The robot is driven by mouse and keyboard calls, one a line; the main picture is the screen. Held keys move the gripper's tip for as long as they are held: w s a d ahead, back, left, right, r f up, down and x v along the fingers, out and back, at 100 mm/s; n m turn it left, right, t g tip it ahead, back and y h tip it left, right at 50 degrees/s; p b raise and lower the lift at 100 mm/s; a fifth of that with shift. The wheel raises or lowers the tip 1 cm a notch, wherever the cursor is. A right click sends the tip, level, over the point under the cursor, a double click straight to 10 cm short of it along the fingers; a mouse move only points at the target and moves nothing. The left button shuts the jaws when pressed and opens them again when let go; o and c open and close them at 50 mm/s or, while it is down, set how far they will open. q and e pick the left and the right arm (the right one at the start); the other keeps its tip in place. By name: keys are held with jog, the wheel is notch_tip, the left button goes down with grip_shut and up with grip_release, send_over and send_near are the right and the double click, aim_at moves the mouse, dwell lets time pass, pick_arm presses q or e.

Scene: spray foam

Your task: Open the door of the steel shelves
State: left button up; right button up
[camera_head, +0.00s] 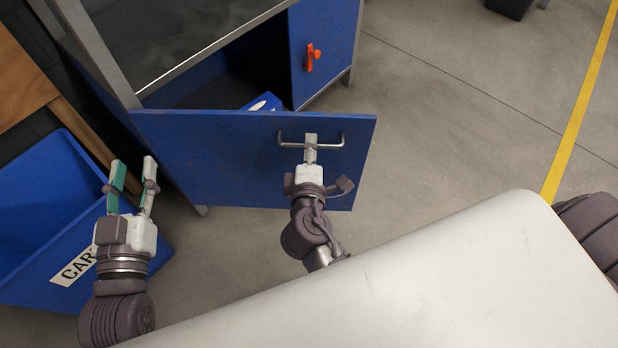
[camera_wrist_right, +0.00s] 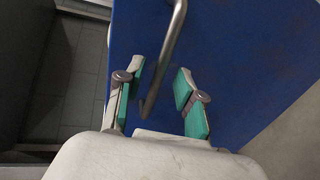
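The blue door (camera_head: 225,160) of the steel shelves (camera_head: 160,82) stands swung wide open toward me, with the dark lower compartment visible behind it. A metal bar handle (camera_head: 332,146) is on the door's near face, toward its right end. My right gripper (camera_head: 310,146) is at the handle's middle. In the right wrist view, its green-padded fingers (camera_wrist_right: 160,74) are apart, with the handle bar (camera_wrist_right: 170,45) between them, nearer the left finger. My left gripper (camera_head: 133,170) is open and empty, left of the door, in front of the blue bin.
A blue bin (camera_head: 50,215) with a white label stands at the left. A blue object (camera_head: 264,102) lies inside the compartment.

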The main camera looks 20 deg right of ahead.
jog(key=f+v, duration=0.2)
jog(key=v, duration=1.1)
jog(key=shift+s+f, duration=0.2)
jog(key=shift+s, duration=0.1)
jog(key=shift+a, duration=0.1)
